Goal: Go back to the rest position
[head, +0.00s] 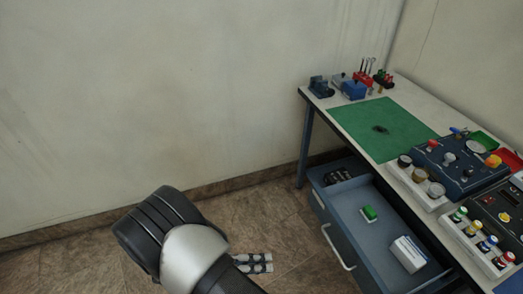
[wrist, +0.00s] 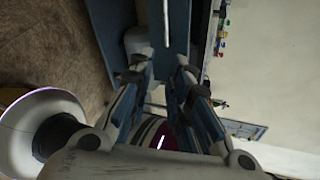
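My gripper (wrist: 161,72) shows in the wrist view with its two fingers apart and nothing seen between the tips. In the head view, my arm is at the bottom, left of the workbench (head: 437,112) and over the floor; the gripper itself is not clearly seen there. The arm is clear of the bench and its drawer in that picture.
The blue drawer (head: 333,229) under the bench stands open, with a green item (head: 369,212) and a white box (head: 407,254) inside. A green mat (head: 385,128), blue control box (head: 457,166) and small bottles are on top. Floor (head: 75,268) at left is clear.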

